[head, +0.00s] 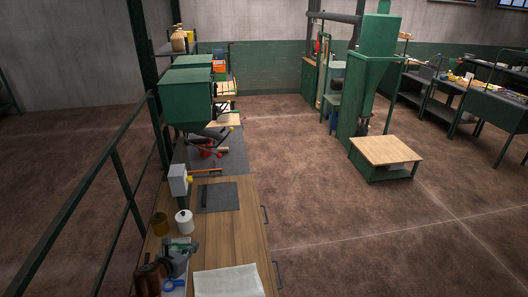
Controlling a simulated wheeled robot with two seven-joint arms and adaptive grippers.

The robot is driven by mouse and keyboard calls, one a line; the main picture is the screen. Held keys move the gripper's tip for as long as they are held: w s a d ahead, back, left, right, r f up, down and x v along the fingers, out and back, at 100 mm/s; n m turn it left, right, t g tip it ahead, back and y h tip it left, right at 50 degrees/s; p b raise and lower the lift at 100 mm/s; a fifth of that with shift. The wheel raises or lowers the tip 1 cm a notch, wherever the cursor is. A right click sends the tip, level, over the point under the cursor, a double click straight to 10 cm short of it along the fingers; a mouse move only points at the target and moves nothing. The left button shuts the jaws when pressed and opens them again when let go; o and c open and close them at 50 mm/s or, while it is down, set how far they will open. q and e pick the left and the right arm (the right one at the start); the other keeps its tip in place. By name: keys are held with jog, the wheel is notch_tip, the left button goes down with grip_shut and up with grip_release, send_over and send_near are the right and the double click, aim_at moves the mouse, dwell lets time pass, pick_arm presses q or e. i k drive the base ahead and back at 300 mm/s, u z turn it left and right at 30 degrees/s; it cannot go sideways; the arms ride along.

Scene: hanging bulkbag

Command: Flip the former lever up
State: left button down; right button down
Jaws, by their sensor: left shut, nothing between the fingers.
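A green boxy machine (186,100) stands at the far end of the bench. A small lever-like part with a yellow and red tip (230,128) shows at its lower right. I cannot tell for sure whether this is the former lever, or whether it is up or down. My right gripper is not in view.
The wooden bench (232,222) holds a white spool (184,222), a yellow-brown spool (160,224), a dark mat (217,197) and a white cloth (228,282). A green railing (126,185) runs along the left. The brown floor between is clear.

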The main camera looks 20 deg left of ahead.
aim_at(219, 155)
jog(key=z, duration=0.6)
jog(key=i, duration=0.85)
jog(key=z, duration=0.5)
jog(key=i, duration=0.65)
jog(key=u, duration=1.15)
jog(key=i, duration=0.95)
jog(key=u, duration=0.75)
jog(key=i, duration=0.65)
jog(key=u, duration=0.15)
